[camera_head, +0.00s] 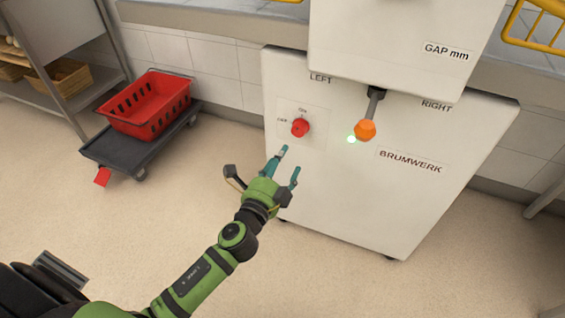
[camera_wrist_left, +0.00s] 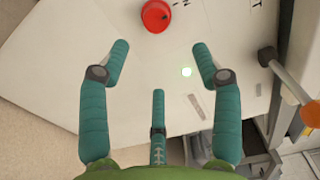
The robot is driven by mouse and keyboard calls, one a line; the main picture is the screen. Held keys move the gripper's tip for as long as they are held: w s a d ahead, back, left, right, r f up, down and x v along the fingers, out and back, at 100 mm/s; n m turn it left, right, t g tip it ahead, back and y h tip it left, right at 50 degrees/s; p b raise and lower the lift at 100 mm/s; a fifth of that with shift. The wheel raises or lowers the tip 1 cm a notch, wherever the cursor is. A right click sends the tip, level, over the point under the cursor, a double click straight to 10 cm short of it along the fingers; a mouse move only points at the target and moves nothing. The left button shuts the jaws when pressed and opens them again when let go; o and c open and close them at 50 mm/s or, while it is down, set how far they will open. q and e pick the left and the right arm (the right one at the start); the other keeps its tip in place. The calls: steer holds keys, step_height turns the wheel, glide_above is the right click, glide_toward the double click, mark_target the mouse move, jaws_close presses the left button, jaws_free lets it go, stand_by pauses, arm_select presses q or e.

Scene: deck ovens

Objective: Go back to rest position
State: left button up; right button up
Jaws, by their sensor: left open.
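My left gripper (camera_head: 288,166) is open and empty in front of the white machine (camera_head: 345,205). In the left wrist view its teal fingers (camera_wrist_left: 160,60) are spread apart with nothing between them. The red knob (camera_head: 300,127) on the machine's front is just beyond the fingertips; it also shows in the left wrist view (camera_wrist_left: 155,15), apart from the fingers. My right gripper is in neither view.
An orange-tipped lever (camera_head: 365,130) sticks out from the machine, beside a lit green lamp (camera_head: 351,139). A red crate (camera_head: 146,104) sits on a dark wheeled dolly (camera_head: 120,150) at the left. A shelf rack (camera_head: 60,35) stands behind. The floor in front is clear.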

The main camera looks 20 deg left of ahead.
arm_select(q)
steer(key=s+a+f+n+g+y, duration=0.4)
steer(key=s+a+f+n+g, duration=0.2)
steer(key=s+f+n, duration=0.4)
steer(key=s+d+f+n+g+h+p, duration=0.25)
steer(key=s+f+g+p, duration=0.3)
steer(key=s, duration=0.35)
steer(key=s+d+f+n+g+h+p, duration=0.1)
steer(key=s+d+f+n+g+p, duration=0.3)
steer(key=s+p, duration=0.4)
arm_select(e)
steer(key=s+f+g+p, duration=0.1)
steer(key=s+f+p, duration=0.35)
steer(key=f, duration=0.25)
arm_select(q)
steer(key=s+a+f+p, duration=0.1)
steer(key=s+a+p, duration=0.1)
steer(key=s+p, duration=0.3)
steer(key=s+a+f+g+p, duration=0.1)
steer(key=s+p, duration=0.3)
steer(key=s, duration=0.9)
steer(key=shift+a+f+p, duration=0.35)
steer(key=shift+a, duration=0.35)
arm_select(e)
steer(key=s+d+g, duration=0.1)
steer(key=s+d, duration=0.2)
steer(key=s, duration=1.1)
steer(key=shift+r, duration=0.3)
